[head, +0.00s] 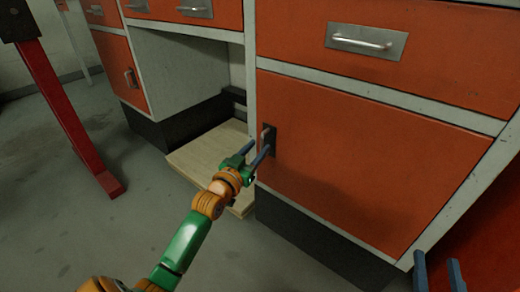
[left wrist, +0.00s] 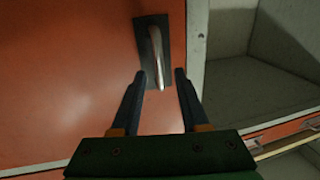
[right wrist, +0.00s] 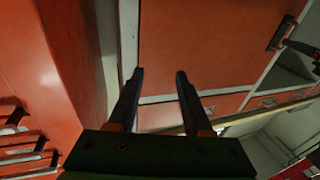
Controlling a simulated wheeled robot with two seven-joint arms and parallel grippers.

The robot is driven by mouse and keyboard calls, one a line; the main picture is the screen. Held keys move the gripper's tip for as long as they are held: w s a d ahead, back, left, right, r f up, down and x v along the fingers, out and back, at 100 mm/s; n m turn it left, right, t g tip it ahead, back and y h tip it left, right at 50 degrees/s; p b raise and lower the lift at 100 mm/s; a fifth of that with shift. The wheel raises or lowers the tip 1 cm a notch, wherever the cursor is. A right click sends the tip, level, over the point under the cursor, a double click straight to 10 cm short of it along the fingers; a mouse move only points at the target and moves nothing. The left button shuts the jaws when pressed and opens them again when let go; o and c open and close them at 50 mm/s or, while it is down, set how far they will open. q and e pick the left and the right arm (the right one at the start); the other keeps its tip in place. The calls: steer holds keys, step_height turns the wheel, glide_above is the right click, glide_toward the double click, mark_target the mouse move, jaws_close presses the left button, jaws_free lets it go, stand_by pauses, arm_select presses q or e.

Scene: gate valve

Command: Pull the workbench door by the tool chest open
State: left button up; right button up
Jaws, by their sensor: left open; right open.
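The orange workbench door (head: 360,170) is shut, flush in its grey frame. Its metal handle on a dark plate (head: 268,138) is at the door's left edge, and it also shows in the left wrist view (left wrist: 154,55). My left gripper (head: 260,152) is open at the handle; in the left wrist view its fingertips (left wrist: 160,75) straddle the handle's lower end, and contact cannot be told. My right gripper (head: 436,262) is open and empty at the lower right, in front of the bench's right end. The right wrist view also shows the door (right wrist: 205,45) beyond its fingertips (right wrist: 160,75).
An orange drawer (head: 400,50) with a metal handle is above the door. An open bay with a wooden board (head: 205,150) is left of it. A red post (head: 70,110) stands at left. A red cabinet (head: 485,240), likely the tool chest, adjoins at right. Grey floor in front is clear.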

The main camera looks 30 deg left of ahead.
arm_select(q)
steer(key=shift+w+a, duration=0.1)
steer(key=shift+w, duration=0.8)
jaws_close()
arm_select(e)
steer(key=r+t, duration=0.2)
steer(key=r, duration=0.1)
steer(key=s+r+t+y, duration=0.1)
steer(key=r, duration=0.1)
steer(key=shift+s+a+r, duration=0.1)
steer(key=shift+a, duration=0.15)
